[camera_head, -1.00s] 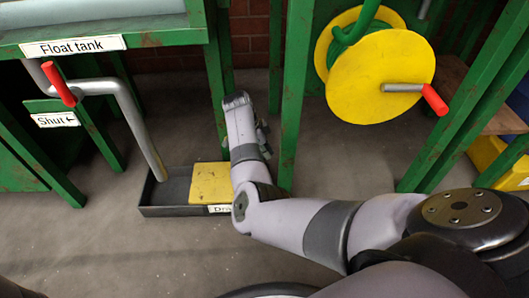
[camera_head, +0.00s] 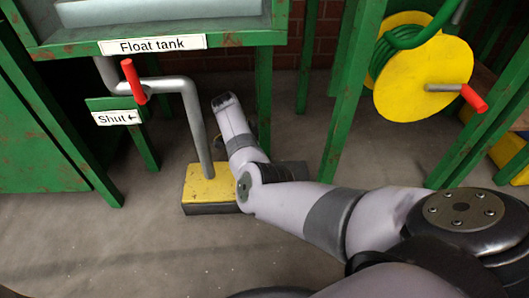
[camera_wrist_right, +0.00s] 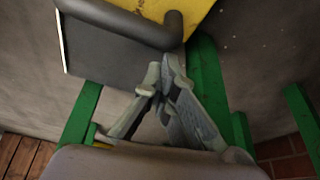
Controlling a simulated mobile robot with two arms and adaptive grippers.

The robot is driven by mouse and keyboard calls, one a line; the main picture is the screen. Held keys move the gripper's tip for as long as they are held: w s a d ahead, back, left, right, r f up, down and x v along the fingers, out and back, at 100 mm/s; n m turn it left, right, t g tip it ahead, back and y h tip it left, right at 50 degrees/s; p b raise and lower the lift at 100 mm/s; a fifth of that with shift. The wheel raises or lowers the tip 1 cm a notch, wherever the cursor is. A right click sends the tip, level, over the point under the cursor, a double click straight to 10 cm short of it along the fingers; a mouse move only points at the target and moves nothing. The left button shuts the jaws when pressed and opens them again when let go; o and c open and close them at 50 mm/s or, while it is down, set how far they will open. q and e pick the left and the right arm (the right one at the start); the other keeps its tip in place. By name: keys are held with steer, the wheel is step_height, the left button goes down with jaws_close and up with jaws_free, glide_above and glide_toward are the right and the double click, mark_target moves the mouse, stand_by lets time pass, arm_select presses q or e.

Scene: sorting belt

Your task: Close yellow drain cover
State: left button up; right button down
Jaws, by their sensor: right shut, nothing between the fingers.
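The yellow drain cover (camera_head: 205,190) lies flat over the left part of a low dark drain box (camera_head: 205,209) on the floor. The lower end of the grey pipe (camera_head: 200,140) meets the cover. The right part of the box shows dark behind my right arm. In the right wrist view, a yellow corner (camera_wrist_right: 198,12) shows at the top, beside a dark grey panel. My right gripper (camera_wrist_right: 163,68) is shut and empty, its fingertips close to the panel's edge. Contact cannot be told. In the head view my arm mostly hides it. My left gripper is not in view.
The green float tank frame (camera_head: 265,100) stands behind the box. A red-handled valve (camera_head: 132,80) and a "Shut" sign (camera_head: 117,118) are at left. A yellow hose reel (camera_head: 420,75) hangs at right between green posts. The floor in front is clear.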

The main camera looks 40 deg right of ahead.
steer(key=shift+w+a, duration=0.15)
steer(key=shift+a, duration=0.25)
steer(key=shift+w+a+r, duration=0.15)
steer(key=shift+a+r, duration=0.05)
steer(key=shift+r, duration=0.25)
steer(key=v, duration=0.6)
steer(key=shift+r, duration=0.3)
steer(key=shift+d, duration=0.15)
